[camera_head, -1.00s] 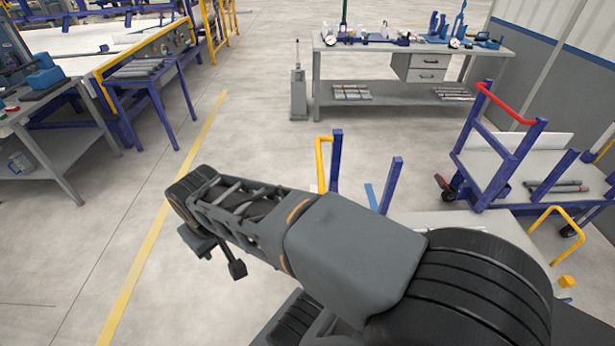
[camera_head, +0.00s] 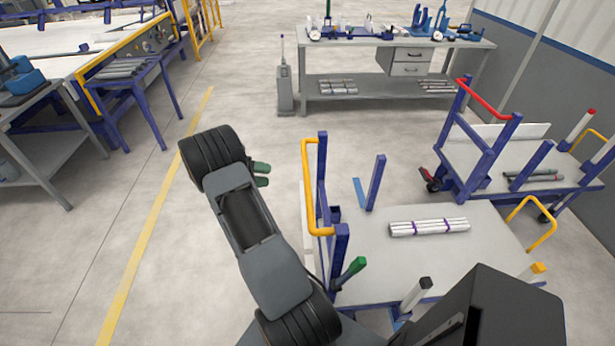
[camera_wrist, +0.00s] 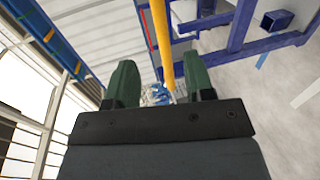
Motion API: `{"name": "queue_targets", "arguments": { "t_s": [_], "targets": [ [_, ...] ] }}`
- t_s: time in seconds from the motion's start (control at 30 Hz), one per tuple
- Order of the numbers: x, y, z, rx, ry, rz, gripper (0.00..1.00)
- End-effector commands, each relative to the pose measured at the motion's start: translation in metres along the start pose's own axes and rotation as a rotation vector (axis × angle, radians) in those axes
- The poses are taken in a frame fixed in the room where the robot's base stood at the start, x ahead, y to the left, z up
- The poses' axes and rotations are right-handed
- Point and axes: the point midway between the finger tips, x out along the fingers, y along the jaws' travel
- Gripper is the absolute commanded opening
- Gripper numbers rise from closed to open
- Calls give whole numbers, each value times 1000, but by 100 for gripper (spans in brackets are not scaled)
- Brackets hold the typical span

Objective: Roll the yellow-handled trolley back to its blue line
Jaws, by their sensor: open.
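The yellow-handled trolley (camera_head: 375,255) stands right of my arm in the head view. It has a white deck and blue posts, and its yellow handle (camera_head: 308,170) rises on its left side. My gripper (camera_head: 262,174) shows green fingertips left of the handle, apart from it in this view. In the wrist view, the open green fingers (camera_wrist: 158,62) point towards a yellow bar (camera_wrist: 161,30) that lines up between them. No contact shows. A short light-blue strip (camera_head: 359,193) lies beyond the deck, partly hidden; I cannot tell whether it is the blue line.
A bundle of white pipes (camera_head: 428,227) lies on the deck. A red-handled trolley (camera_head: 470,150) stands close behind on the right. A grey workbench (camera_head: 395,103) is at the back. A yellow floor line (camera_head: 150,225) crosses open floor to the left, before blue-legged tables.

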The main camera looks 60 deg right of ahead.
Motion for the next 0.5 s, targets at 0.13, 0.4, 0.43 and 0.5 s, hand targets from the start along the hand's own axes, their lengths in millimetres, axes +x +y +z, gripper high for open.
{"name": "queue_targets", "arguments": {
  "t_s": [0.13, 0.4, 0.43, 0.5],
  "targets": [
    [15, 0, -4, 13, -7, 29, 48],
    [65, 3, -3, 11, -8, 29, 48],
    [70, 3, -3, 12, -9, 29, 48],
    [84, 3, -3, 12, -7, 29, 48]
  ]
}}
